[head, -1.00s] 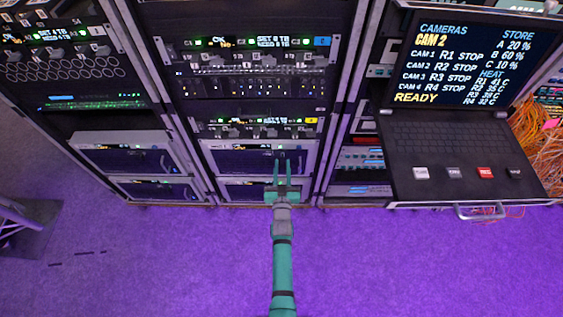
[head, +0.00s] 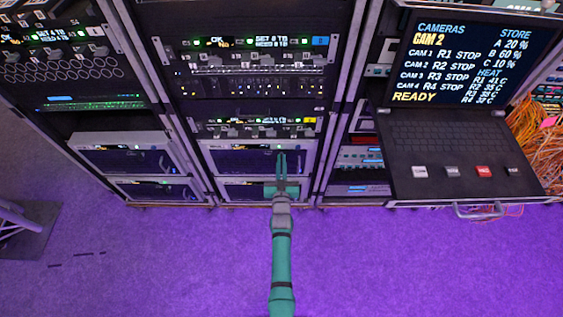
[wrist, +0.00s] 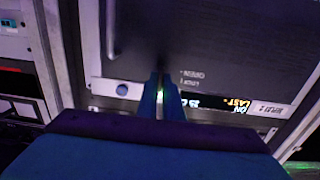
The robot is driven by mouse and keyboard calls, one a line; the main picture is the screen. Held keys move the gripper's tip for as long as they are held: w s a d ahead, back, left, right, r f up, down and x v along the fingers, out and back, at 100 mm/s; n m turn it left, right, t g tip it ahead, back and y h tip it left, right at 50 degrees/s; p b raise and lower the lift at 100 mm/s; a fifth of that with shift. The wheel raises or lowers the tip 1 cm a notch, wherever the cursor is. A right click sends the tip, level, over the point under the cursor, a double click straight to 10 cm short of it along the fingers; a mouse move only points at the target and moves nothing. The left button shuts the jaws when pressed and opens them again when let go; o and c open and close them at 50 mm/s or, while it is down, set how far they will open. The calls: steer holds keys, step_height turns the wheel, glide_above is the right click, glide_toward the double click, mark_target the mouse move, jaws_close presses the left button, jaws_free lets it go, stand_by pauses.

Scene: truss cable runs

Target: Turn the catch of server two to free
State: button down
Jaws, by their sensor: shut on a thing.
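My gripper (head: 281,156) is green and reaches to the front of the upper silver-framed unit (head: 236,160) low in the middle rack. In the wrist view my gripper (wrist: 162,76) has its two fingers close together, shut on a small dark part at the panel face, apparently the catch. The fingers and shadow hide most of that part, so its angle cannot be told. The dark panel (wrist: 215,40) fills the wrist view's top, with upside-down lettering beside the fingertips. I cannot read the unit's number.
A lit display (wrist: 215,103) lies by the fingers. A laptop console (head: 450,150) stands out at the right. The purple floor (head: 160,260) in front is clear.

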steer(key=n, duration=1.8)
steer(key=shift+w+a+f, duration=0.1)
steer(key=shift+a+f, duration=0.1)
steer(key=shift+a, duration=0.2)
steer(key=shift+d, duration=0.15)
steer(key=c, duration=1.9)
jaws_free()
steer(key=shift+s, duration=0.2)
